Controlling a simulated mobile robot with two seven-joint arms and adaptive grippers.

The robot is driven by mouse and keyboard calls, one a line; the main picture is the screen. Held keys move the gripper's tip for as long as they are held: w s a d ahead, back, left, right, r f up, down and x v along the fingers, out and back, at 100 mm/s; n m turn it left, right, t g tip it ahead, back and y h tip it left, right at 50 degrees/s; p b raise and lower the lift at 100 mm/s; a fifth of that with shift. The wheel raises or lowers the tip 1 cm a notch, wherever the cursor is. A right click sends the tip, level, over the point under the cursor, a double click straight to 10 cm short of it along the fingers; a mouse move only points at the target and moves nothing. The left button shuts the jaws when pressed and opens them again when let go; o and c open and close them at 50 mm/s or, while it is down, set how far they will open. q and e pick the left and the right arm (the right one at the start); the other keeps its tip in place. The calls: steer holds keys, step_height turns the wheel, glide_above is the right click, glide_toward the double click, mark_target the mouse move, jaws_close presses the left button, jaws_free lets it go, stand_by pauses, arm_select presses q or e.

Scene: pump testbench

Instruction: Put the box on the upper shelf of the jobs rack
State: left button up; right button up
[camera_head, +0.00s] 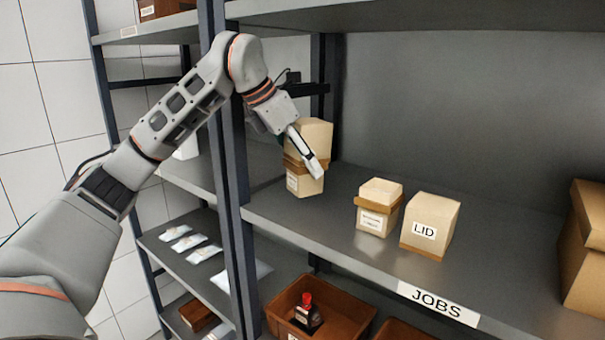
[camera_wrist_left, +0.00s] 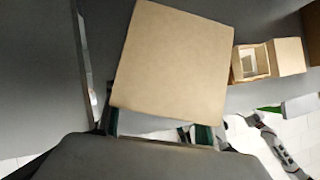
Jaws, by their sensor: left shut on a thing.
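The tan cardboard box (camera_head: 316,132) has a brown band and a small white label. It is at the left end of the shelf labelled JOBS (camera_head: 350,238), close to the rack's dark post. My left gripper (camera_head: 304,158) is shut on it, with one pale finger across its front. The box is upright; I cannot tell whether its base touches the shelf. In the left wrist view the box's flat tan face (camera_wrist_left: 180,60) fills the middle and hides most of the fingers.
Two smaller boxes stand to the right on this shelf: one with a brown band (camera_head: 377,214) and one marked LID (camera_head: 430,222). Larger cardboard boxes (camera_head: 585,245) stand at the far right. A brown bin (camera_head: 345,318) with a red-handled item is below. Another shelf is overhead.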

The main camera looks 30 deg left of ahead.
mark_target(302, 175)
arm_select(q)
steer(key=shift+f, duration=1.65)
steer(key=o, duration=1.5)
steer(key=shift+s, duration=0.1)
steer(key=v, duration=1.2)
steer(key=shift+d+f, duration=0.1)
